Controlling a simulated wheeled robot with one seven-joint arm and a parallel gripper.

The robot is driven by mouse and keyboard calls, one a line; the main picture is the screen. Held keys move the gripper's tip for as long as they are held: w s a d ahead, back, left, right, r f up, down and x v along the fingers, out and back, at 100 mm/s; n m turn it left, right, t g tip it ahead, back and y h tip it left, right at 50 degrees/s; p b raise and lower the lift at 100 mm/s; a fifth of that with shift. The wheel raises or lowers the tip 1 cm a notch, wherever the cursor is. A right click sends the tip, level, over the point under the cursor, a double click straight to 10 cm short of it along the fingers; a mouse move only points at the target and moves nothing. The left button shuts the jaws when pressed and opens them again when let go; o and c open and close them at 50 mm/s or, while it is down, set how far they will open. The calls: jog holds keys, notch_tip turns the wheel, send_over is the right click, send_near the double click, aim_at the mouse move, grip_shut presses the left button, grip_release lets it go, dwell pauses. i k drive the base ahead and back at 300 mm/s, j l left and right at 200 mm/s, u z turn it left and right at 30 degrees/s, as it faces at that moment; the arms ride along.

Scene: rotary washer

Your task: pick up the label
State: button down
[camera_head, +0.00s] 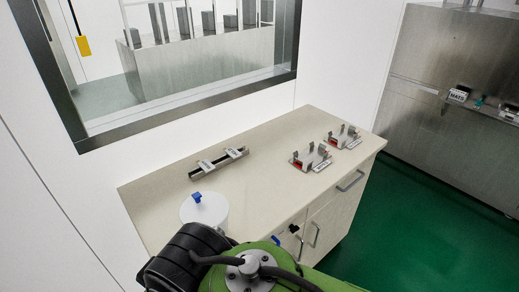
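Several small white tags show that could be the label; I cannot tell which one the task means. One pale tag (322,164) is on the front of a small metal holder (302,157) on the counter. A second pale tag (354,144) is on a like holder (342,130) farther right. A white tag with dark print (458,95) sits on the steel machine at the right. My green and black arm fills the bottom middle. My gripper's fingers are not in view, and nothing held shows.
A window (190,60) is behind. Open green floor (400,235) lies to the right.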

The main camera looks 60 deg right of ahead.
aim_at(232, 151)
jog(key=l+z, duration=0.15)
jog(key=z, duration=1.65)
